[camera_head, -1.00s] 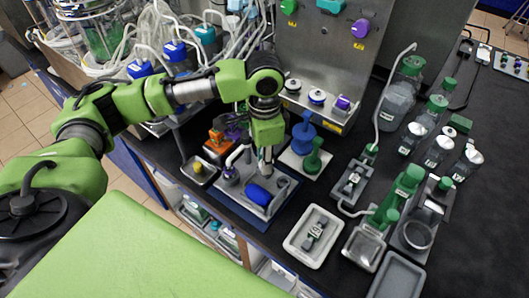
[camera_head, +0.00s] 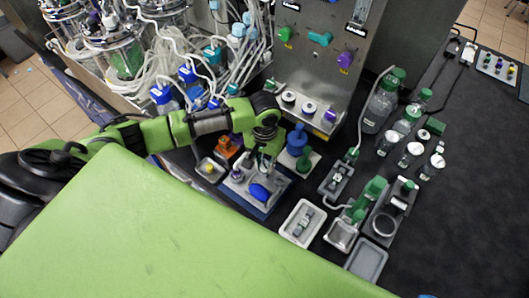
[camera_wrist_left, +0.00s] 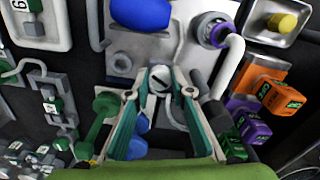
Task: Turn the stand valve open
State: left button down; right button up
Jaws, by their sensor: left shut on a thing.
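The stand is a grey metal plate on a dark blue base (camera_head: 264,212) on the black bench, with a blue oval part (camera_head: 260,192) and a bent white pipe with a purple ring. In the left wrist view the blue oval part (camera_wrist_left: 141,14) is at the top and the purple-ringed pipe (camera_wrist_left: 214,30) is to its right. My left gripper (camera_head: 258,170) reaches down over the stand. In the left wrist view its teal-sided fingers (camera_wrist_left: 160,84) are closed around the pale, round, slotted stand valve (camera_wrist_left: 160,77). The fingers hide part of the valve. My right gripper is not in view.
A blue stand piece (camera_head: 297,140) and a green one (camera_head: 304,160) are close to the right of my gripper. An orange block (camera_head: 226,147) is to its left. A white tray (camera_head: 288,227) and green-capped bottles (camera_head: 378,105) are further right. The far right bench is mostly clear.

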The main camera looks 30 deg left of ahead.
pick_arm(q)
jog(key=n+p, duration=0.1)
jog(key=n, duration=0.1)
jog(key=shift+n, duration=2)
jog(key=c, duration=1.8)
grip_release()
